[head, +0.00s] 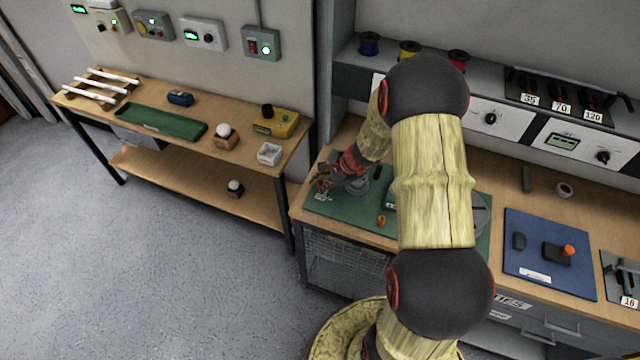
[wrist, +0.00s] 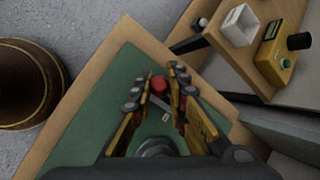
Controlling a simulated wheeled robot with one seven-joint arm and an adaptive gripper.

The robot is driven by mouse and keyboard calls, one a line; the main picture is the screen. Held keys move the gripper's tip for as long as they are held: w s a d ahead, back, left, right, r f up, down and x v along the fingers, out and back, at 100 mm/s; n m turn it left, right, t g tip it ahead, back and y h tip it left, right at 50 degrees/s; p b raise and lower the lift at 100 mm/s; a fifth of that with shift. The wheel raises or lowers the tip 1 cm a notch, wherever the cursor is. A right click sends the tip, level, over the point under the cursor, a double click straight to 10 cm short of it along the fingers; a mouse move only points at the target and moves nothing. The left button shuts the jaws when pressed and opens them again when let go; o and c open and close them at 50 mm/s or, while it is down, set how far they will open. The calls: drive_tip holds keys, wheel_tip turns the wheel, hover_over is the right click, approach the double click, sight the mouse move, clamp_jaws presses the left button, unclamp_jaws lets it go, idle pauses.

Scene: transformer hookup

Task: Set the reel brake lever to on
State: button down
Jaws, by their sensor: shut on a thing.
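The reel brake lever shows in the wrist view as a red knob (wrist: 160,85) with a short grey arm (wrist: 158,102), beside a small white label (wrist: 166,117). My gripper (wrist: 163,77) is shut on the knob, one finger on either side of it. In the head view my gripper (head: 330,177) is low over the left end of the green mat (head: 345,213), with a small label (head: 322,197) just below it. The lever itself is mostly hidden by the fingers there. The lettering is too small to read, so I cannot tell the lever's setting.
A grey round part (head: 358,186) stands close to my gripper on the mat. An orange piece (head: 381,220) lies nearby. Left, across a gap, is a side bench with a white box (head: 269,154) and a yellow control box (head: 276,123). A blue mat (head: 535,235) lies right.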

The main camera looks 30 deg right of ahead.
drive_tip(key=shift+d+r+p, duration=0.1)
drive_tip(key=shift+r+p, duration=0.05)
drive_tip(key=shift+p, duration=0.15)
drive_tip(key=d+g+y+p, duration=0.1)
drive_tip(key=p, duration=0.3)
drive_tip(key=shift+w+r+m, duration=0.3)
drive_tip(key=shift+w+r, duration=0.05)
drive_tip(key=w+d+g+y+p, duration=0.1)
drive_tip(key=p, duration=0.2)
drive_tip(key=shift+m+y, duration=0.3)
drive_tip(key=shift+y, duration=0.1)
drive_tip(key=shift+w+d+g+y+p, duration=0.35)
drive_tip(key=shift+d+g+y, duration=0.15)
drive_tip(key=shift+y, duration=0.1)
drive_tip(key=shift+w+d+f+m+g+y+b, duration=0.2)
drive_tip(key=shift+w+d+m+g+y+b, duration=0.45)
drive_tip(key=shift+y, duration=0.45)
drive_tip(key=shift+d, duration=0.1)
